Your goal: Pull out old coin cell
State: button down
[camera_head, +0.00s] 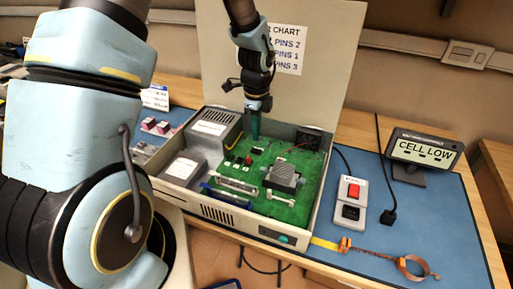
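My gripper (256,128) points straight down over the back part of the green circuit board (289,212) inside the open computer case (222,211). A narrow teal-green piece shows at its tip, close to the board. I cannot tell if this is the fingers or something held, or if it touches the board. The coin cell cannot be made out; the spot under the gripper is small and partly hidden. A display (425,151) at right reads "CELL LOW".
Inside the case are a grey power box (212,128), a drive box (183,169), a heatsink (284,178) and a fan (307,140). The raised lid (330,60) stands behind. A red switch (353,190), unplugged cord (388,216) and wrist strap (412,266) lie right on the blue mat (450,230).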

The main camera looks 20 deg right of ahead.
jog(key=shift+r+p, duration=1.6)
jog(key=shift+r, duration=0.55)
